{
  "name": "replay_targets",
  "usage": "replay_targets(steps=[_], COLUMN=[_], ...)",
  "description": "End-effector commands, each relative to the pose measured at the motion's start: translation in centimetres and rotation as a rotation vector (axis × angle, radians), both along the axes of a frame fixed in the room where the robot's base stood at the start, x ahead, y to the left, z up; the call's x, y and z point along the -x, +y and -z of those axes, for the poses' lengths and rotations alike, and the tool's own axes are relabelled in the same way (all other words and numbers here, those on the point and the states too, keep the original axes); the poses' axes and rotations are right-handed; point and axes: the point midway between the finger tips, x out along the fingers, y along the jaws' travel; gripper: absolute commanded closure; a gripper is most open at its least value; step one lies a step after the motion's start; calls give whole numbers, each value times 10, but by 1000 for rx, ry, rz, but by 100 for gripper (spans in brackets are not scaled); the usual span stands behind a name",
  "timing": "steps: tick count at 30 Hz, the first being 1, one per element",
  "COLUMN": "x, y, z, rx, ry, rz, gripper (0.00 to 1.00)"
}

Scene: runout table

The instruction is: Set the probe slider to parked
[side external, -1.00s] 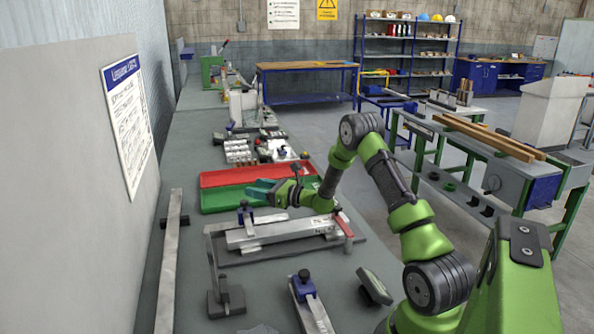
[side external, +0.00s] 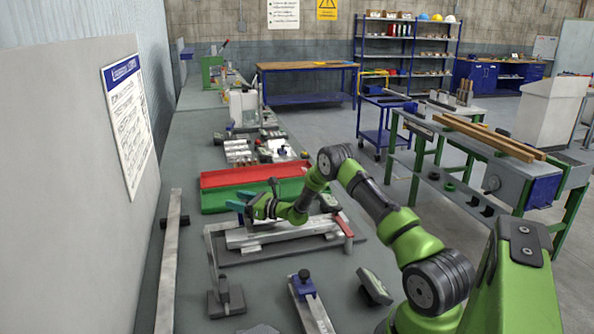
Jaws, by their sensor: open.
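The runout fixture (side external: 290,232) is a long silver bar-like bed on a dark base plate (side external: 300,250), in the middle of the bench. A red-handled lever (side external: 345,226) stands at its right end. The probe slider seems to be the small blue block with a dark knob near the left end of the bed; my gripper now largely hides it. My gripper (side external: 240,206) has teal fingers and is open, low over that left end, at or just beside the slider. I cannot tell whether the fingers touch it or which position the slider is in.
A red tray (side external: 235,177) and a green tray (side external: 222,200) lie just behind the fixture. A dark post stand (side external: 226,300), a blue-topped clamp rail (side external: 305,292) and a tilted dark block (side external: 374,286) stand in front. A long metal bar (side external: 168,270) lies at left.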

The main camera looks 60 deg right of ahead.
Motion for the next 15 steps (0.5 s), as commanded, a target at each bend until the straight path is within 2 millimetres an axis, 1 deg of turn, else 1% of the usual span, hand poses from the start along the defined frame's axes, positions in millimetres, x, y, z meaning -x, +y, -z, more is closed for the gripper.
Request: replay_targets(steps=[2,3,13,14,15], x=[0,0,0,0,0], y=[0,0,0,0,0], z=[0,0,0,0,0], rx=[0,0,0,0,0], ry=[0,0,-1,-1,-1], rz=[0,0,-1,0,0], gripper=[43,46,97,100,100])
